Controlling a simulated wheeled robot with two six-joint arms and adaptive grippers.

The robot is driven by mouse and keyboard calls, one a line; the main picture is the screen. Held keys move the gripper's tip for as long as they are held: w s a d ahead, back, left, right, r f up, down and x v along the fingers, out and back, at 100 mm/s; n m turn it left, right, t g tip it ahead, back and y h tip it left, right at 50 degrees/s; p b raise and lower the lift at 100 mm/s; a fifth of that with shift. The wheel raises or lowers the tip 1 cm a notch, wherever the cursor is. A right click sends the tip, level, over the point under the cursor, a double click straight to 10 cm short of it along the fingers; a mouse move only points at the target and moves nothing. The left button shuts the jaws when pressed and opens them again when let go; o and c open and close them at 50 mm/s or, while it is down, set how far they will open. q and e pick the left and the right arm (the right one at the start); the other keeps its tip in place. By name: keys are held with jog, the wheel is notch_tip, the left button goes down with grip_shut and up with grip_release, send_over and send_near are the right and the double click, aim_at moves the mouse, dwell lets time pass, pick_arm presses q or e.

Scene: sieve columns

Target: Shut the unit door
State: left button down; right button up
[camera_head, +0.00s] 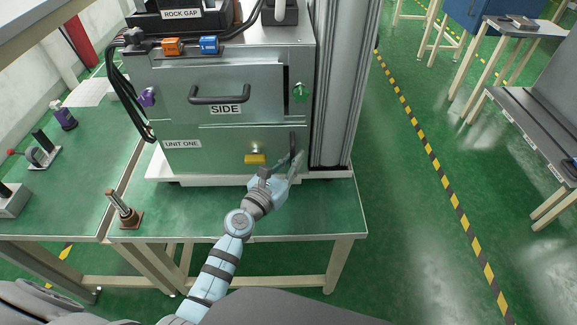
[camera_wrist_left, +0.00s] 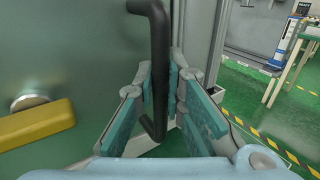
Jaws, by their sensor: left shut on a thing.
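The unit door (camera_head: 220,150) is the grey-green lower front panel of the machine, beside the label UNIT ONE. It also fills the left of the left wrist view (camera_wrist_left: 60,50). Its black upright handle (camera_head: 293,148) is near its right edge and shows closely in the left wrist view (camera_wrist_left: 159,55). My left gripper (camera_head: 281,172) is at the handle, with its fingers (camera_wrist_left: 160,95) shut around the handle's lower part. I cannot tell whether the door is fully flush with the frame. My right gripper is out of view.
A yellow latch (camera_head: 255,158) sits on the door left of the handle. Above is a panel marked SIDE (camera_head: 245,100) with a black bar handle (camera_head: 219,97) and a green knob (camera_head: 300,92) beside it. A brown-based lever (camera_head: 124,212) stands on the green bench (camera_head: 200,215) at left.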

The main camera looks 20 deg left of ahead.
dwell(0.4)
pick_arm(q)
jog(key=c, duration=1.7)
grip_release()
jog(key=shift+a, duration=0.1)
jog(key=shift+o, duration=0.2)
jog(key=v, duration=1.2)
jog(key=shift+f, duration=0.1)
